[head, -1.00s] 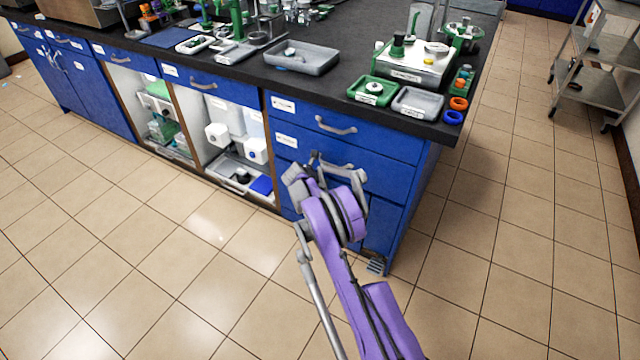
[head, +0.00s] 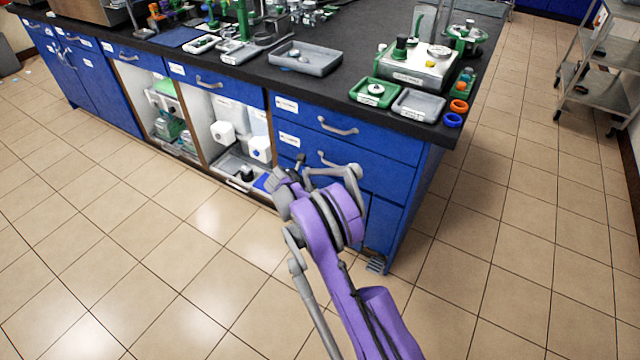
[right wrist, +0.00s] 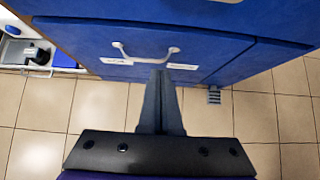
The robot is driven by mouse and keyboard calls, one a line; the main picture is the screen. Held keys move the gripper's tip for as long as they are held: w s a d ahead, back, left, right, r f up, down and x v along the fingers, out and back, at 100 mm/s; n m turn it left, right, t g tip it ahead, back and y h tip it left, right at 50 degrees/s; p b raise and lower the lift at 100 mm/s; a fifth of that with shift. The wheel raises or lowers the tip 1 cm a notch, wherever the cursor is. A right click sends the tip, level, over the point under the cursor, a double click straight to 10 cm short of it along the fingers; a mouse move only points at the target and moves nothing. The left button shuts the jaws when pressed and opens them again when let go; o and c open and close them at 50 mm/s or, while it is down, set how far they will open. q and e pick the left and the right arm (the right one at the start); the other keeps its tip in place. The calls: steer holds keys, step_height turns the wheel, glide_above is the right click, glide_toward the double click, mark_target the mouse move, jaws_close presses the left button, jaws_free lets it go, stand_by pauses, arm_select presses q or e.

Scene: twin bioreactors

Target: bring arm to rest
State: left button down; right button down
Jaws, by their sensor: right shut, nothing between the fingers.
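My right arm (head: 345,260), purple with grey joints, reaches up from the bottom of the head view to the front of the blue cabinet. My right gripper (head: 300,160) is at its far end, in front of the drawers. In the right wrist view the two dark fingers (right wrist: 160,80) lie together, shut and empty. Their tips appear just below a grey drawer handle (right wrist: 146,57); I cannot tell the gap to it. My left gripper is not in view.
A black-topped bench (head: 240,72) carries trays and equipment. Its blue drawers (head: 350,145) are close to my right gripper. An open shelf bay (head: 240,140) holds white containers. A metal cart (head: 600,70) stands at the far right. The tiled floor (head: 150,250) is clear.

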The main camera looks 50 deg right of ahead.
steer(key=v, duration=0.3)
steer(key=shift+s+a+r, duration=0.1)
steer(key=shift+a+r, duration=0.1)
